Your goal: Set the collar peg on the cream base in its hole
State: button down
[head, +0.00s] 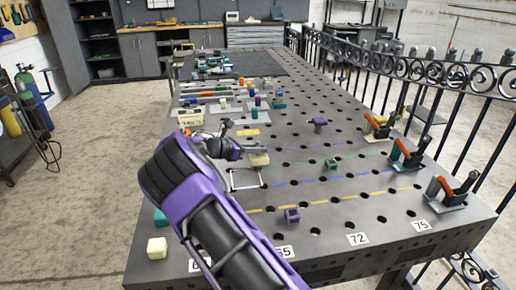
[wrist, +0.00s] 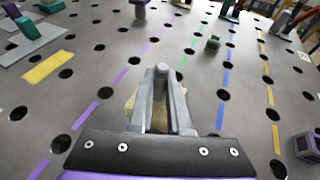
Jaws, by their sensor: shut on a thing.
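My gripper (head: 254,149) reaches over the dark perforated table from the front left. In the wrist view its two grey fingers (wrist: 162,75) are closed together. A cream block (head: 259,160), which looks like the base of the collar peg, shows just below the fingers. In the wrist view cream edges (wrist: 130,106) show beside and between the fingers, and the rest of the peg is hidden. The block looks held near the table top; I cannot tell whether it touches it. Round holes (wrist: 222,96) lie around it, and none is visibly filled by this peg.
Purple pieces (head: 318,122) and (head: 292,215) and a small green one (head: 331,164) stand on the table. A separate cream cube (head: 157,248) is at the front left. Red-handled clamps (head: 407,153) line the right edge beside an iron railing (head: 440,75). Tools and trays crowd the back left.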

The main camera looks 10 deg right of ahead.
jog(key=shift+f+b, duration=0.5)
jog(key=shift+f, duration=0.8)
dwell(0.4)
jog(key=c, duration=0.8)
grip_release()
jog(key=shift+f, duration=0.15)
jog(key=shift+a, duration=0.1)
jog(key=p+v, duration=0.1)
jog(key=v, duration=1.6)
jog(key=shift+a, duration=0.1)
